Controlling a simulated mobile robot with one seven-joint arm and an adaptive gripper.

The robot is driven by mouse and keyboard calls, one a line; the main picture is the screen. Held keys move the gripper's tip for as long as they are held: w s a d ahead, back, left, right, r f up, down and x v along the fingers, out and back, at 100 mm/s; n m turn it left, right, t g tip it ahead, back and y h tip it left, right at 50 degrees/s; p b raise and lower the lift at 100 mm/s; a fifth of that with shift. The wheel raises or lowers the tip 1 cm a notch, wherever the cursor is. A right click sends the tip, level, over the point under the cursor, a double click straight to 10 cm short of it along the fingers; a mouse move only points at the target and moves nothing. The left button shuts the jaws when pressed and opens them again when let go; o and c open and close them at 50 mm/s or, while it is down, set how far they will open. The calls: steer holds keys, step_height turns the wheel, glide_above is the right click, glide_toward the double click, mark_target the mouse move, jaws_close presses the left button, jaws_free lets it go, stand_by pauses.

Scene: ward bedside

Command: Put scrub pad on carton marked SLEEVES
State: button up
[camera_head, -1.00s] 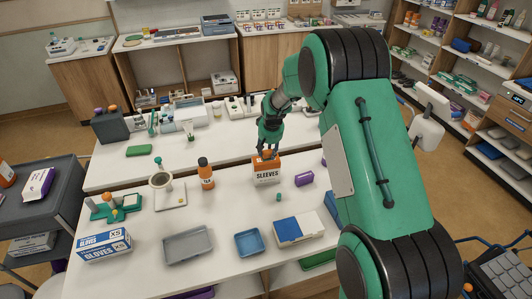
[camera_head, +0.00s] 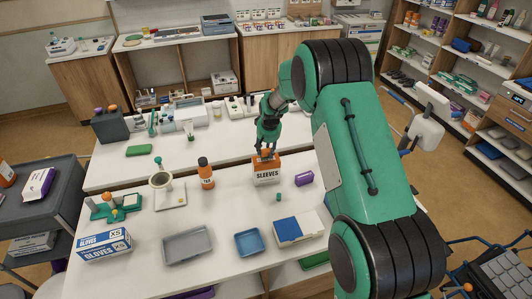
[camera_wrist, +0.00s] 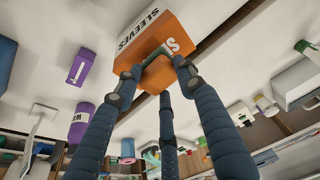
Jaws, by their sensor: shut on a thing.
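The carton marked SLEEVES (camera_head: 266,175), white and orange, stands upright on the near white table. It also shows in the wrist view (camera_wrist: 153,35), large beyond my fingertips. My gripper (camera_head: 266,153) is directly over the carton's orange top. In the wrist view my gripper (camera_wrist: 154,72) is shut on a thin dark green piece, which I take to be the scrub pad (camera_wrist: 158,54). The pad lies at the carton's top face; whether it touches is hard to tell. The fingers hide most of it in the head view.
A blue tray (camera_head: 249,243), a grey tray (camera_head: 187,245) and a glove box (camera_head: 104,246) are in front. A green flat block (camera_head: 139,150) lies at back left.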

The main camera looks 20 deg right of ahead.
steer(key=shift+f, duration=0.75)
steer(key=shift+f, duration=0.15)
steer(key=o, duration=1.1)
steer(key=shift+o, duration=0.2)
steer(key=v, duration=1.2)
steer(key=shift+r, duration=0.25)
